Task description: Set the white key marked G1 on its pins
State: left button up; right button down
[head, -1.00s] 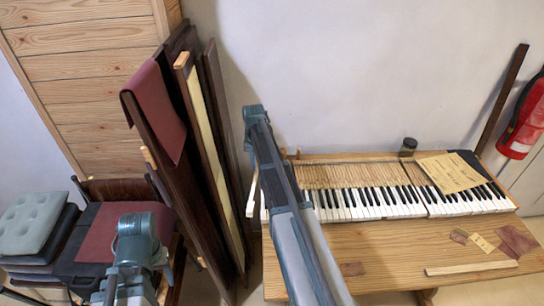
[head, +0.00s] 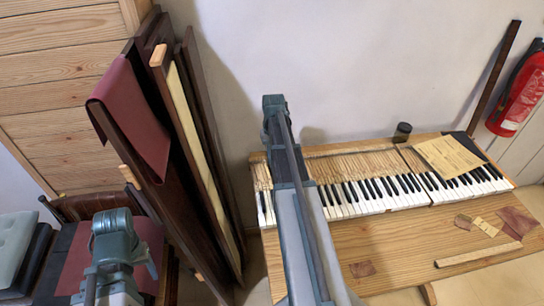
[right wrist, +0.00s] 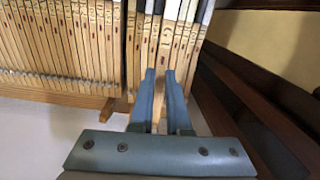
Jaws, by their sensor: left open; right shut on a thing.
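In the right wrist view my right gripper (right wrist: 155,85) is shut on the wooden shaft of a key (right wrist: 157,105).
Dark wooden panels (head: 165,190) lean upright left of the keyboard. A paper sheet (head: 449,156) lies over the keys at right, and a dark jar (head: 402,132) stands behind. A wood strip (head: 478,254) and scraps lie on the bench's front (head: 400,250).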

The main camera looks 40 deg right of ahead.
jog(key=shift+f+b, duration=3.4)
jog(key=shift+f, duration=0.15)
jog(key=shift+f+b, duration=0.65)
jog(key=shift+f, duration=0.05)
jog(key=c, duration=1.2)
grip_release()
jog(key=shift+r, duration=0.25)
jog(key=shift+r+p, duration=0.95)
jog(key=shift+p, duration=0.2)
jog(key=o, duration=0.5)
jog(key=shift+o, duration=0.2)
